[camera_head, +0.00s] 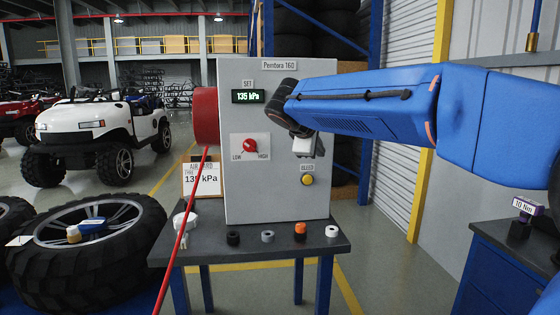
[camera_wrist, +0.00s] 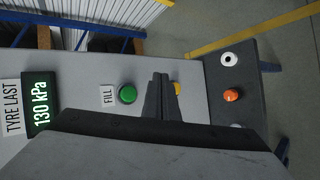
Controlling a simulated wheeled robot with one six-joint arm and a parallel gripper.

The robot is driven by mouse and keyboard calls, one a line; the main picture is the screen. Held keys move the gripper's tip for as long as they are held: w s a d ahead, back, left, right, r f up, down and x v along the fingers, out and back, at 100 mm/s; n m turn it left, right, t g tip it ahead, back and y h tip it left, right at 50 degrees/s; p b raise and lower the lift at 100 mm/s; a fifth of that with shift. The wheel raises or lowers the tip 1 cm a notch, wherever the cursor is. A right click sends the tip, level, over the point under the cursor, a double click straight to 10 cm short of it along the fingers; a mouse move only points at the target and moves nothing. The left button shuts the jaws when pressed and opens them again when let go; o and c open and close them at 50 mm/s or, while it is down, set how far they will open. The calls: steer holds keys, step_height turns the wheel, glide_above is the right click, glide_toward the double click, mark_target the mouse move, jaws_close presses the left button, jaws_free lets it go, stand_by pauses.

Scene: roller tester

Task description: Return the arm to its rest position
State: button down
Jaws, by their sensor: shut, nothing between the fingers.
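My blue arm reaches in from the right in the head view, with its wrist in front of the right side of the grey Pemtora 160 cabinet (camera_head: 235,195). My gripper's fingertips cannot be made out there. In the wrist view my gripper (camera_wrist: 162,85) is shut and empty, in front of the cabinet face. The green FILL button (camera_wrist: 127,94) is beside the fingers, and they partly cover the yellow button (camera_wrist: 177,88). That yellow BLEED button (camera_head: 307,180) is clear in the head view. The tyre display (camera_wrist: 40,104) reads 130 kPa; the SET display (camera_head: 248,96) reads 135 kPa.
The cabinet stands on a dark table (camera_head: 265,246) with several small caps along its front. A red hose (camera_head: 183,235) runs down from a red reel (camera_head: 205,117). A large tyre (camera_head: 90,250) lies at left. A blue cabinet (camera_head: 500,270) stands at right.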

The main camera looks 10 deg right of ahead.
steer(key=s+d+f+m+g+y, duration=0.1)
steer(key=s+d+f, duration=0.2)
steer(key=s, duration=0.2)
steer(key=s+d+f+m+g, duration=0.1)
steer(key=s+d+f+m, duration=0.15)
steer(key=s, duration=0.25)
steer(key=s+f+m+g+y, duration=0.1)
steer(key=s+f+m, duration=0.3)
steer(key=s+f, duration=0.7)
steer(key=s+d+f+m+g+y, duration=0.1)
steer(key=s+f+m+y, duration=0.3)
steer(key=s+f, duration=0.8)
steer(key=s, duration=0.6)
steer(key=shift+s+f, duration=0.2)
steer(key=shift+s, duration=0.15)
steer(key=shift+d+m, duration=0.1)
steer(key=shift+m, duration=0.15)
